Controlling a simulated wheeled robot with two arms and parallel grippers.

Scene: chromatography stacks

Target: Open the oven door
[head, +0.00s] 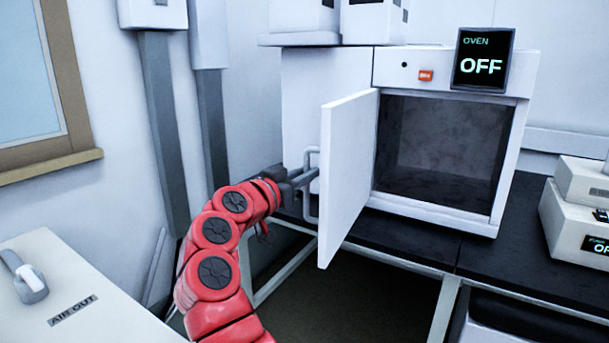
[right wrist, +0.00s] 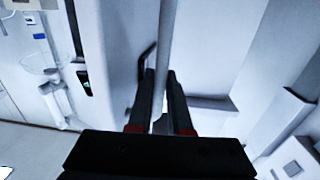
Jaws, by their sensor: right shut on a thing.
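The white oven (head: 455,215) stands on the dark bench, with its dark inside in plain view. Its white door (head: 346,180) is swung wide open to the left. A grey bar handle (head: 308,208) is on the door's outer face. My right gripper (head: 305,180) is shut on the handle. In the right wrist view the two dark fingers (right wrist: 160,82) reach forward close to the grey bar, with a narrow gap between them. A display on the oven (head: 481,62) reads OVEN OFF. My left gripper is not in view.
The black bench top (head: 537,245) runs under the oven. White instruments (head: 585,215) stand at the right. A white box marked AIR OUT (head: 60,275) is at the lower left. Grey vertical posts (head: 165,120) stand behind my right arm.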

